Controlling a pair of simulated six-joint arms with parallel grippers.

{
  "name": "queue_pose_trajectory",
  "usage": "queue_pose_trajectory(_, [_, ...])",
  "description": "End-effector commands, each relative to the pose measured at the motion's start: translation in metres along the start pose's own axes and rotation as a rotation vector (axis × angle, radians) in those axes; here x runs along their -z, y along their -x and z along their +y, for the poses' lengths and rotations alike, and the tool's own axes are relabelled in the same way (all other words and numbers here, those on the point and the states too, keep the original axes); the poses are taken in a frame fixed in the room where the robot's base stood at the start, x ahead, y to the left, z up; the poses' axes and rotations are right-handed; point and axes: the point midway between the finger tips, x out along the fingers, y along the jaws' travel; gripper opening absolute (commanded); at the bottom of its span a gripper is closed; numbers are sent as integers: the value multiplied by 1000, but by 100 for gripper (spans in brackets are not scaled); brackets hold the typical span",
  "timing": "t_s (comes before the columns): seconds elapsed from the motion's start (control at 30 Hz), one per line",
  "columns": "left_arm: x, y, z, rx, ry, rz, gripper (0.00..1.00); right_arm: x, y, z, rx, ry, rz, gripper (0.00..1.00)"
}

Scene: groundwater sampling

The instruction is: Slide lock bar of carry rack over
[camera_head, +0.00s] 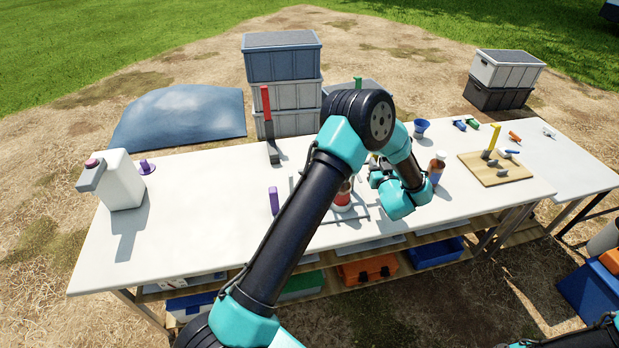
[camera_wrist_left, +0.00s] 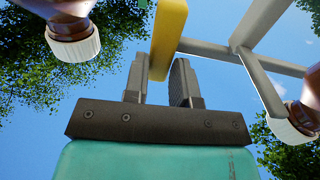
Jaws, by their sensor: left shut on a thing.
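My left gripper (camera_head: 374,174) is low over the table at the carry rack, mostly hidden behind its own wrist. In the left wrist view its two fingers (camera_wrist_left: 158,82) are shut on a yellow bar piece (camera_wrist_left: 168,38), which I take to be the lock bar's grip. The grey bars of the carry rack (camera_wrist_left: 262,82) run beside it. In the head view the rack's thin grey frame (camera_head: 352,218) shows only in part behind my arm. Brown bottles with white caps (camera_wrist_left: 72,48) flank the gripper in the wrist view. My right gripper is out of view.
A brown bottle (camera_head: 436,168) stands right of my wrist, and a red-and-white bottle (camera_head: 343,198) left of it. A wooden board (camera_head: 475,174) with small tools lies further right.

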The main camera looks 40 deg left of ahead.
Motion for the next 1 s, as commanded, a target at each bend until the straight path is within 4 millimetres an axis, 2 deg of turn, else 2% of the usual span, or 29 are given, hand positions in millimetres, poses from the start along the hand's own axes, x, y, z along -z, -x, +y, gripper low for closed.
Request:
queue_pose_trajectory(0.77, [0, 0, 4, -1, -1, 0, 2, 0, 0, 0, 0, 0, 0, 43])
queue_pose_trajectory(0.8, [0, 0, 4, -1, -1, -1, 26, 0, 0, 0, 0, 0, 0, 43])
queue_pose_trajectory(1.0, [0, 0, 4, 0, 0, 0, 45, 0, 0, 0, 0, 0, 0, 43])
